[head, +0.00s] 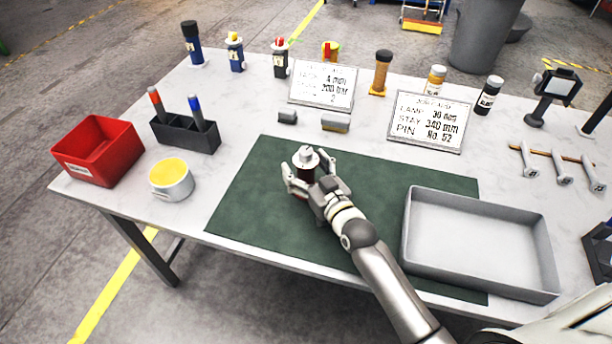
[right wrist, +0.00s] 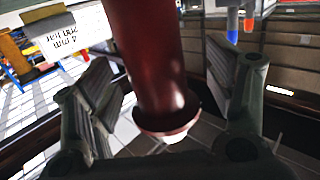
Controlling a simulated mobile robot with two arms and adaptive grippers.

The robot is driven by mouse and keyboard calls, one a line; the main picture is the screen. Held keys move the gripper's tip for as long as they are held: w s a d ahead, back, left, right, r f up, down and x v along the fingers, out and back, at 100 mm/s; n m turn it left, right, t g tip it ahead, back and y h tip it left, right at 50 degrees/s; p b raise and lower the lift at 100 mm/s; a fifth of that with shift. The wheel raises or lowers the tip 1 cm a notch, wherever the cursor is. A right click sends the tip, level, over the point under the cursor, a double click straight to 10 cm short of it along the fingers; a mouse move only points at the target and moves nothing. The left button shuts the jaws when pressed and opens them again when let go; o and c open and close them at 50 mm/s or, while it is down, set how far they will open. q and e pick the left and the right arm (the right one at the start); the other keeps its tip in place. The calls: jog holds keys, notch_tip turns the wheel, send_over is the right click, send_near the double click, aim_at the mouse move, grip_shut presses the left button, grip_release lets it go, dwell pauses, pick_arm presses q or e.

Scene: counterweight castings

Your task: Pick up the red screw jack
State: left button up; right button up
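The red screw jack stands upright with its pale grey round top (head: 306,157) showing in the head view, at the upper middle of the green mat (head: 258,200). Its dark red body (right wrist: 152,60) fills the middle of the right wrist view, between the fingers. My right gripper (head: 308,170) reaches in from the lower right with one finger on each side of the jack. In the right wrist view the gripper (right wrist: 165,95) looks open, with a gap between each finger and the body. My left gripper is not in view.
A grey tray (head: 478,283) is on the right. A red bin (head: 98,163), a yellow-topped cup (head: 172,190) and a marker holder (head: 187,135) stand left. Two signs (head: 322,88) (head: 426,127) and several bottles line the back. Bare mat lies left of the gripper.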

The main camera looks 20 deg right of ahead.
aim_at(309, 162)
jog(key=c, duration=1.4)
jog(key=shift+r, duration=0.15)
jog(key=shift+c, duration=0.4)
jog(key=shift+r, duration=0.1)
jog(key=shift+w+r, duration=0.1)
jog(key=shift+r, duration=0.1)
notch_tip(309, 162, up, 2)
jog(key=shift+r, duration=0.15)
jog(key=s+a+r+b, duration=0.1)
jog(key=s+a+r, duration=0.4)
jog(key=s+r, duration=0.5)
jog(key=v, duration=0.3)
jog(key=shift+a, duration=0.35)
